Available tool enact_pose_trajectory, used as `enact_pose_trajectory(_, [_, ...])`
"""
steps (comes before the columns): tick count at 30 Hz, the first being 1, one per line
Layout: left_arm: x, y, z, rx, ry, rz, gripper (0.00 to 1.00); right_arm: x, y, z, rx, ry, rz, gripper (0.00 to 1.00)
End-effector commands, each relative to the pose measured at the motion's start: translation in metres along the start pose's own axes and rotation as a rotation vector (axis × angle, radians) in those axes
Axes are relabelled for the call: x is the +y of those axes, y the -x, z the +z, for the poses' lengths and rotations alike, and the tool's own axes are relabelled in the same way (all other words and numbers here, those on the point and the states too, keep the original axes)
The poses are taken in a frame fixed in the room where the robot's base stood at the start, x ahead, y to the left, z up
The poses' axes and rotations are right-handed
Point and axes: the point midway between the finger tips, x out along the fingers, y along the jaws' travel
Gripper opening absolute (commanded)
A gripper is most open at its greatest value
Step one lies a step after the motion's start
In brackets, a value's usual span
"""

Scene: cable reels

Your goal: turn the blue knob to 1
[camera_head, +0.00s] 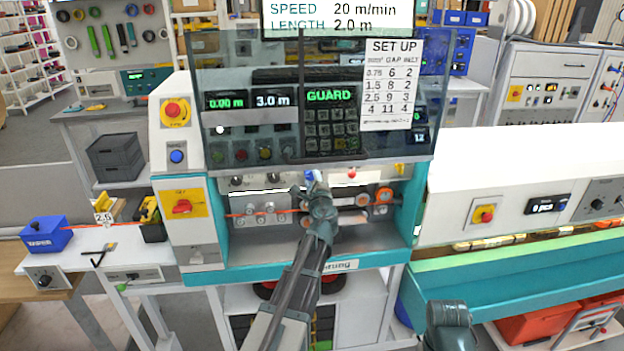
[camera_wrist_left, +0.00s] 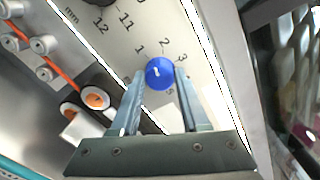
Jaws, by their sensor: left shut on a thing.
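The blue knob (camera_wrist_left: 160,73) sits on the pale panel in the left wrist view, with a short white mark on its face. Printed numbers 1, 2 and 3 stand around its upper side; the 1 is at its upper left. I cannot tell for sure which number the mark points to. My left gripper (camera_wrist_left: 158,88) is shut on the knob, one finger on each side. In the head view my left gripper (camera_head: 312,184) is at the machine's front panel below the guard, and mostly hides the knob. My right gripper is not in view.
The clear guard (camera_head: 220,75) carries a set-up sheet (camera_head: 391,84) and stands just above my left gripper. Orange-centred rollers (camera_head: 384,194) and an orange cable (camera_wrist_left: 62,60) lie close by. A red knob (camera_head: 182,207) is on the left panel.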

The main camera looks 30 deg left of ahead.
Motion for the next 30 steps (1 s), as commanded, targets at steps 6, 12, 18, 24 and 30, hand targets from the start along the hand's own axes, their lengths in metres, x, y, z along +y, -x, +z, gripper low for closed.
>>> enact_pose_trajectory(6, [0.0010,0.0007,0.0006,0.006,0.179,0.000,0.00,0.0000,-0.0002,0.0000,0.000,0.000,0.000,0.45])
enact_pose_trajectory(12, [0.0013,0.0008,0.0008,0.010,0.306,-0.001,0.00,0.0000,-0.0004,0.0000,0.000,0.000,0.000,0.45])
enact_pose_trajectory(18, [0.0015,0.0008,0.0008,0.012,0.389,-0.002,0.00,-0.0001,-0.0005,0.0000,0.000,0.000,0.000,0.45])
enact_pose_trajectory(24, [0.0015,0.0009,0.0008,0.014,0.429,-0.002,0.00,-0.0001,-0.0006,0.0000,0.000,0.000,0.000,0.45])
enact_pose_trajectory(30, [0.0015,0.0010,0.0008,0.014,0.441,-0.002,0.00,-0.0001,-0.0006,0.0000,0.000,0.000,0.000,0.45])
